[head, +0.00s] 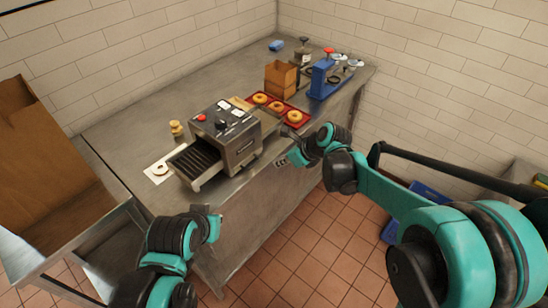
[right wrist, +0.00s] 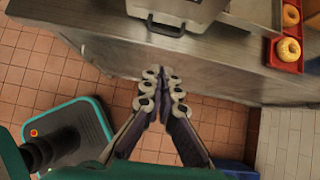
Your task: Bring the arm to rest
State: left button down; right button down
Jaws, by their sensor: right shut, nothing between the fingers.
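My right gripper (head: 284,161) is off the front edge of the steel counter (head: 110,135), beside the toaster machine. In the right wrist view its fingers (right wrist: 160,88) are together with nothing between them, above the tiled floor and in front of the counter's front face (right wrist: 225,75). The right arm reaches in from the right, bent at the elbow. My left gripper (head: 210,212) is in front of the counter at the lower left. Its fingers are small and partly hidden, so their opening does not show.
The conveyor toaster (head: 228,135) stands near the counter's front edge. A red tray (head: 278,106) holds bagels. Behind it are a paper bag (head: 281,78) and a blue device (head: 322,80). A cardboard box (head: 35,160) is at left. Open floor (head: 320,235) lies in front.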

jog(key=shift+d+r, duration=0.1)
jog(key=shift+d, duration=0.1)
jog(key=s+d+n+t+h+b, duration=0.2)
jog(key=s+d+n+h, duration=0.4)
jog(key=s+d+n, duration=1.4)
jog(key=s+n+b, duration=0.1)
jog(key=s+n, duration=0.2)
jog(key=n, duration=0.1)
jog(key=shift+n+t, duration=0.3)
jog(key=shift+t, duration=0.1)
